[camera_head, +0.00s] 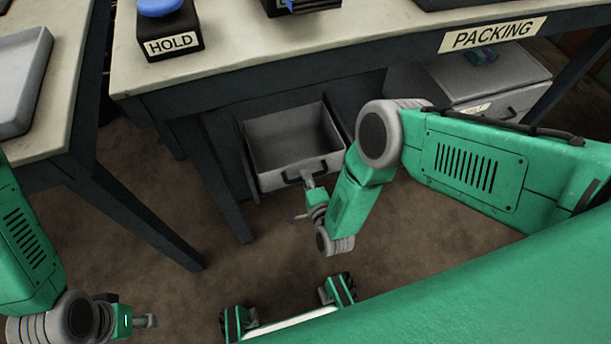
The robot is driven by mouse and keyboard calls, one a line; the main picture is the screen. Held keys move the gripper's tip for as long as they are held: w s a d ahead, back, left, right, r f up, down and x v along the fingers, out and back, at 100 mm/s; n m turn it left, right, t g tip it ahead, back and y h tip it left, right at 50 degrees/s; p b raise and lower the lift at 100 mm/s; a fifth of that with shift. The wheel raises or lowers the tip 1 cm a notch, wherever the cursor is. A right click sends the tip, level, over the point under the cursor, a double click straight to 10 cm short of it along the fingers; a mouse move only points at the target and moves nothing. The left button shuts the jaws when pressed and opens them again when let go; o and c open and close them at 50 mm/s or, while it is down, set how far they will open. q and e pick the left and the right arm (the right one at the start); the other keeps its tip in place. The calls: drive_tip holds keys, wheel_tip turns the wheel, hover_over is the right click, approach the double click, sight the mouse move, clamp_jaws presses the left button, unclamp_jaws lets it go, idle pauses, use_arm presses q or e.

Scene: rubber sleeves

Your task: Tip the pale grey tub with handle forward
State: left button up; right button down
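The pale grey tub (275,128) is between dark side panels under the packing table. Its open top faces up toward me and its inside looks empty. Its dark handle (290,179) is on the near front wall. My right gripper (308,183) is right at the handle, below the front wall. Its fingertips are small and partly merge with the handle, so I cannot tell whether they are closed on it. My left gripper (149,321) is low at the left, well away from the tub, and its finger opening is unclear.
The packing table (330,45) overhangs the tub, and its front leg (222,185) stands just left of it. Another grey unit with a handle (505,95) is at the right. A side table holds a grey tray (38,65). Brown floor is open below.

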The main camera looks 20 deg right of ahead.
wheel_tip(320, 180, down, 7)
drive_tip(key=d+b, duration=0.1)
drive_tip(key=b, duration=0.5)
drive_tip(key=shift+s+f, duration=0.15)
drive_tip(key=shift+f, duration=0.05)
idle(0.5)
drive_tip(key=c, duration=1.6)
unclamp_jaws()
drive_tip(key=shift+o, duration=0.2)
drive_tip(key=shift+w+r, duration=0.1)
drive_tip(key=shift+w, duration=0.1)
drive_tip(key=v, duration=1.2)
